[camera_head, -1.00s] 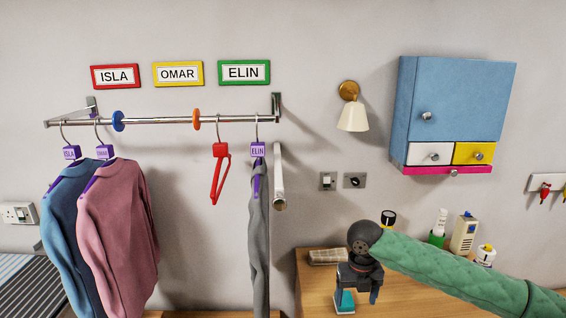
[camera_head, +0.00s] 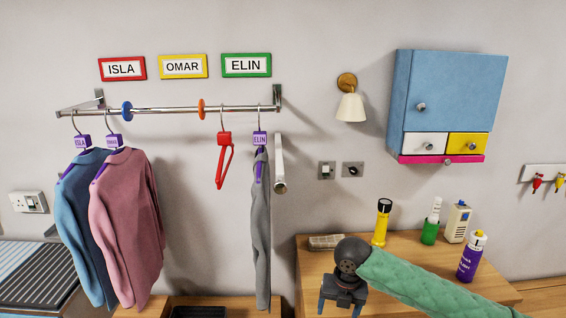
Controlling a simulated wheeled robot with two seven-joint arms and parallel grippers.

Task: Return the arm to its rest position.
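My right arm, in a green quilted sleeve, comes in from the lower right over the wooden table top (camera_head: 410,247). Its dark gripper (camera_head: 341,307) points down at the bottom edge of the head view. Its two fingers stand apart and I see nothing between them; the lowest part of the tips is close to the picture edge. My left arm and gripper are not in view.
A yellow torch (camera_head: 382,222), a green pot (camera_head: 430,232), a cream box (camera_head: 457,222) and a purple bottle (camera_head: 471,258) stand behind the arm. A blue cabinet (camera_head: 452,90) hangs above. Clothes hang from the rail (camera_head: 165,110) at left.

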